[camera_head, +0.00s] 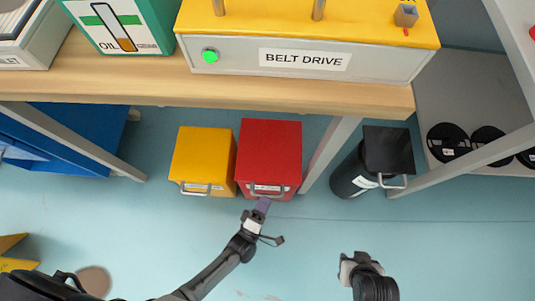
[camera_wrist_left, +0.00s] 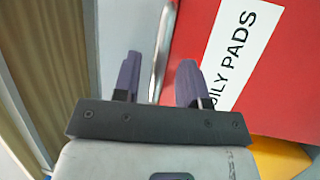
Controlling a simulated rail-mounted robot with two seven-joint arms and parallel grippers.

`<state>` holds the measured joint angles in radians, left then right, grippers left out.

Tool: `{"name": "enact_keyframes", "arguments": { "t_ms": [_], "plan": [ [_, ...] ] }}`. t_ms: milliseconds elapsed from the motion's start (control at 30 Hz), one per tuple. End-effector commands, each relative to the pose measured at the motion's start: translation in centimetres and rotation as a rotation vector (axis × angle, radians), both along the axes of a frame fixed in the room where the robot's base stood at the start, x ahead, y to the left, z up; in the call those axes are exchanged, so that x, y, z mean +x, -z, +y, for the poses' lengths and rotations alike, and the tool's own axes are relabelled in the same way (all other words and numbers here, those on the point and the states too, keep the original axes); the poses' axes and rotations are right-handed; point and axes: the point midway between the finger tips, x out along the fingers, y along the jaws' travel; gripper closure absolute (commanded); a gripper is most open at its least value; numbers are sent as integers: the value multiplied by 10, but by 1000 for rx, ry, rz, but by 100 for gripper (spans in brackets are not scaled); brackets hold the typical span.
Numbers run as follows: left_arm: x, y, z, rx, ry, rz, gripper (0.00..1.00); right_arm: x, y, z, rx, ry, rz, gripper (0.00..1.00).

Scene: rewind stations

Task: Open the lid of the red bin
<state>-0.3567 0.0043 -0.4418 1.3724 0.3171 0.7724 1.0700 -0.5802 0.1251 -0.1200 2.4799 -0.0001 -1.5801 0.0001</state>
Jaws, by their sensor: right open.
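The red bin (camera_head: 270,145) stands on the floor under the bench edge, with its lid down and a pale handle (camera_head: 268,189) at its front. In the left wrist view, its red face (camera_wrist_left: 280,90) carries a label reading "ILY PADS". My left gripper (camera_head: 262,207) is at the handle. In the left wrist view, its two purple fingers (camera_wrist_left: 158,80) are apart, with the handle bar (camera_wrist_left: 160,50) showing between them; I cannot tell whether they touch it. My right gripper (camera_head: 354,262) is open and empty, low and right of the bin.
A yellow bin (camera_head: 203,155) stands close on the red bin's left. A black bin (camera_head: 388,150) stands to the right, past a grey bench leg (camera_head: 330,150). The wooden bench (camera_head: 300,94) with the belt drive (camera_head: 305,60) overhangs behind. The floor in front is largely clear.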

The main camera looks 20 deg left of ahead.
Motion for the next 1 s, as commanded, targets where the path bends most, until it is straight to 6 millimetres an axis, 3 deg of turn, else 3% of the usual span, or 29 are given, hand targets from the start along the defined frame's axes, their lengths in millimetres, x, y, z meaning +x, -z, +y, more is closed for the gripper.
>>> {"name": "enact_keyframes", "arguments": {
  "t_ms": [233, 667, 1000],
  "plan": [
    [21, -3, -4, 0, 0, -1, 61, 0, 9, 1, 5, 3, 0, 57],
    [25, -5, -5, 0, 0, 0, 62, 0, 9, 3, 10, 6, 1, 57],
    [25, -5, -4, 0, 0, 0, 95, 0, 9, 1, 1, 1, 0, 57]
  ]
}}
